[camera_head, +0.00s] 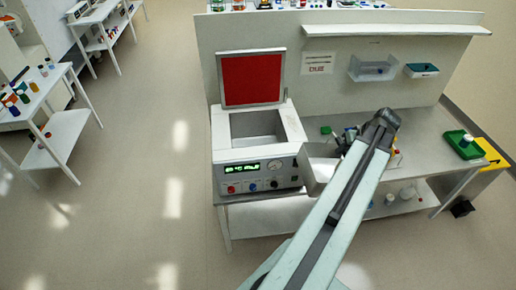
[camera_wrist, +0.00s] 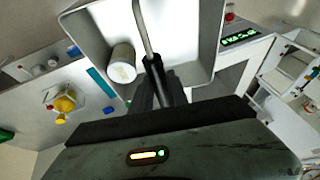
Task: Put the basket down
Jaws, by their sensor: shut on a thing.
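The basket is a pale grey open box; in the wrist view its wall (camera_wrist: 204,30) fills the top middle, with a thin grey bar handle crossing it. My gripper (camera_wrist: 155,70) is shut on that handle. A white cylindrical jar (camera_wrist: 122,64) is inside the basket. In the head view the basket (camera_head: 316,172) is just right of the white machine, partly hidden by my arm. My gripper (camera_head: 346,136) is mostly hidden there too. I cannot tell whether the basket touches the bench.
The white machine (camera_head: 256,165) has an open top chamber and a raised red lid (camera_head: 252,79). A panel with bins stands behind.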

